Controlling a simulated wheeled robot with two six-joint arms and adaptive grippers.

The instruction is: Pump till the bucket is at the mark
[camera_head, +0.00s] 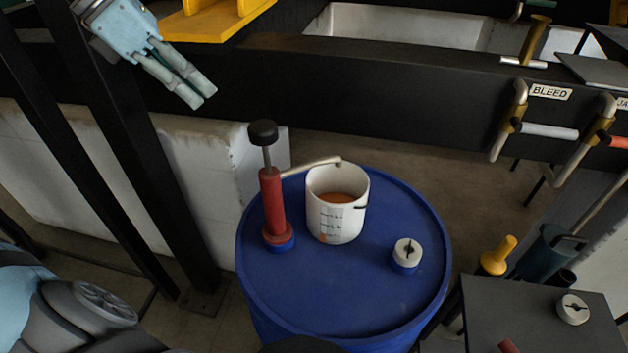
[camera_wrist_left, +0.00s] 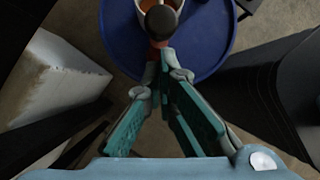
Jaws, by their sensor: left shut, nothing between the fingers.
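A red hand pump (camera_head: 272,205) with a black knob (camera_head: 262,133) on a raised metal rod stands on a blue drum (camera_head: 330,300). Its spout reaches over a white bucket (camera_head: 325,224) with black level marks on its side. Orange-brown liquid (camera_head: 337,197) shows inside the bucket; its level against the marks is unclear. My left gripper (camera_head: 202,98) is shut and empty, up and left of the knob and apart from it. In the left wrist view the knob (camera_wrist_left: 160,20) lies beyond the fingertips (camera_wrist_left: 166,62). My right gripper is not in view.
A white and blue cap (camera_head: 406,252) sits on the drum right of the bucket. A dark beam with a BLEED label (camera_head: 549,92) and valve handles (camera_head: 548,131) crosses behind. Dark posts (camera_head: 130,150) stand at left. A grey table (camera_head: 540,315) stands at lower right.

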